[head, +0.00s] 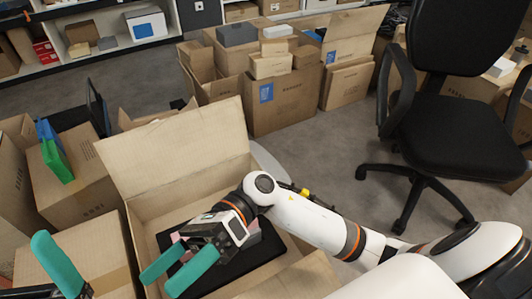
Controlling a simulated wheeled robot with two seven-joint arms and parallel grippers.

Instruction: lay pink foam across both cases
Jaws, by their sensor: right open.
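An open carton (172,152) stands in the middle foreground, its back flap raised. Flat black surfaces (238,272), seemingly the cases, lie inside it; I cannot make out two separate cases. Pink patches, seemingly the pink foam (176,237), show beside and behind my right gripper. Most of the foam is hidden by the gripper and wrist. My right gripper (166,275) is over the carton with its teal fingers apart and nothing visible between them. My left gripper (57,265) is at the lower left, outside the carton; only one teal finger shows clearly.
Closed cartons (75,180) stand at the left, one with a green-and-blue item (55,152) on it. More cartons (285,102) stand behind. A black office chair (455,142) is at the right. Grey floor (320,160) is clear between carton and chair.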

